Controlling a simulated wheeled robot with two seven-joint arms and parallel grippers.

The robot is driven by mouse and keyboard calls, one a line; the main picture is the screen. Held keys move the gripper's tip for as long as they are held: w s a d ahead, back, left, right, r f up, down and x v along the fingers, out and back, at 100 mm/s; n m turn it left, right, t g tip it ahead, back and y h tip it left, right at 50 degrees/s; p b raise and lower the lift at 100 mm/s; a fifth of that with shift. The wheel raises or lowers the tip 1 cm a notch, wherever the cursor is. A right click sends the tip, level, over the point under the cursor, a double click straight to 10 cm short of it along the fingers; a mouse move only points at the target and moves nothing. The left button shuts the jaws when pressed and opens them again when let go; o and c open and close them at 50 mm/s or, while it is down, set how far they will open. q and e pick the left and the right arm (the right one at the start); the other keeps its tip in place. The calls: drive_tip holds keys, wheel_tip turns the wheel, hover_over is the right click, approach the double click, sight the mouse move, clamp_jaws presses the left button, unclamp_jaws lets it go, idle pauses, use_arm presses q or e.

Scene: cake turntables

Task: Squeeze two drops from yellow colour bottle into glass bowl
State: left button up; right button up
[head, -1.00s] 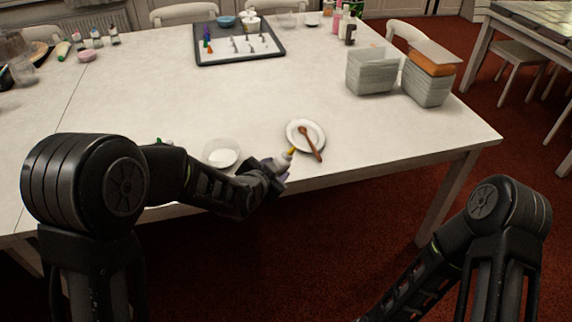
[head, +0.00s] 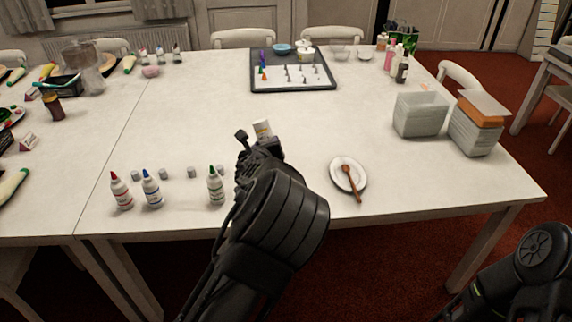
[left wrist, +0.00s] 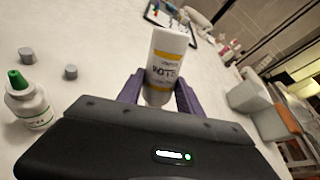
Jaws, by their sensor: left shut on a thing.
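My left gripper (head: 257,141) is shut on the yellow colour bottle (head: 262,128), a white bottle with yellow bands on its label. The bottle (left wrist: 167,60) stands up between the purple fingers in the left wrist view. Its flat, plain white end is uppermost and no nozzle shows there, so it looks upside down. Its lower end is hidden by the gripper. The glass bowl cannot be made out in either view; my left arm covers part of the near table. My right gripper is out of view; only part of that arm shows at lower right.
Red (head: 121,191), blue (head: 151,189) and green (head: 215,186) bottles stand at the near edge, with several grey caps (head: 163,173) behind. A white plate (head: 337,178) with a wooden spoon (head: 350,182) lies right. A dark tray (head: 254,80) is farther back. The middle is clear.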

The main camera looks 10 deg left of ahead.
use_arm(q)
drive_tip(key=shift+w+a+r+m, duration=0.25)
drive_tip(key=shift+a+r+m, duration=0.05)
drive_tip(key=shift+a, duration=0.1)
drive_tip(key=shift+f+m+t+h, duration=0.25)
drive_tip(key=shift+m+t+h, duration=0.15)
drive_tip(key=shift+m+t, duration=0.2)
drive_tip(key=shift+s+f, duration=0.1)
drive_tip(key=shift+f+b, duration=1.5)
drive_tip(key=shift+f, duration=1)
drive_tip(key=shift+r+p, duration=0.15)
drive_tip(key=shift+p, duration=0.2)
